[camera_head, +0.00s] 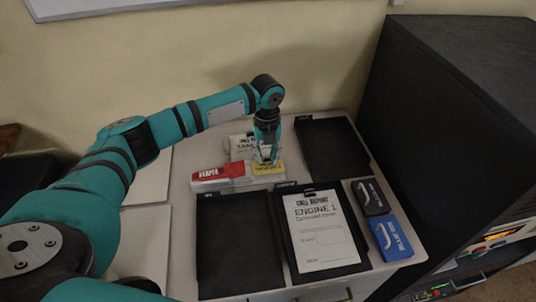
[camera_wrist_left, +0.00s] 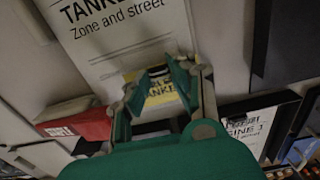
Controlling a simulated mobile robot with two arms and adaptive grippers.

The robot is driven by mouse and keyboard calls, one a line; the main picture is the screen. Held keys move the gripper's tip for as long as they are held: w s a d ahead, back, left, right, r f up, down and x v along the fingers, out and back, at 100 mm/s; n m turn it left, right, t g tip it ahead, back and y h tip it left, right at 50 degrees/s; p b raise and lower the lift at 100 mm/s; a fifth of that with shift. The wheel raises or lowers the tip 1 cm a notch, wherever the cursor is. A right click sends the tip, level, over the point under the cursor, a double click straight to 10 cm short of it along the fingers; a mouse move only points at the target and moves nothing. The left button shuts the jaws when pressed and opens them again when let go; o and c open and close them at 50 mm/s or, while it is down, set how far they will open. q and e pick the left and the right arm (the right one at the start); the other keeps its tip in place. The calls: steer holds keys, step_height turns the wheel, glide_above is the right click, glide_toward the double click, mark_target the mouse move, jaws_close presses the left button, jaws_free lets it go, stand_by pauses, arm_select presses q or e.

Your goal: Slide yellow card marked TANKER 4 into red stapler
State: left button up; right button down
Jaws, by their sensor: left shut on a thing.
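My left gripper (camera_head: 266,156) points down and is shut on the yellow card (camera_head: 268,168). Whether card and stapler touch I cannot tell. My right gripper is not in view.
A white TANKER report sheet (camera_head: 240,142) lies behind the stapler. An empty black tray (camera_head: 333,148) is back right, another (camera_head: 238,245) in front. A clipboard with an ENGINE 1 sheet (camera_head: 322,230), a dark item (camera_head: 370,197) and a blue item (camera_head: 390,238) are right. A black cabinet (camera_head: 450,110) bounds the right side.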

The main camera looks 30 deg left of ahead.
mark_target(255, 162)
arm_select(q)
steer(key=shift+f, duration=0.4)
steer(key=shift+r, duration=0.1)
steer(key=shift+a, duration=0.1)
steer(key=shift+s+a+p, duration=0.1)
steer(key=shift+p, duration=0.25)
steer(key=shift+s+a, duration=0.1)
steer(key=shift+s, duration=0.05)
stand_by(0.4)
steer(key=shift+s+a+p, duration=0.15)
steer(key=shift+a+p, duration=0.1)
steer(key=shift+p, duration=0.15)
steer(key=shift+s+a+p, duration=0.65)
steer(key=shift+a+p, duration=0.2)
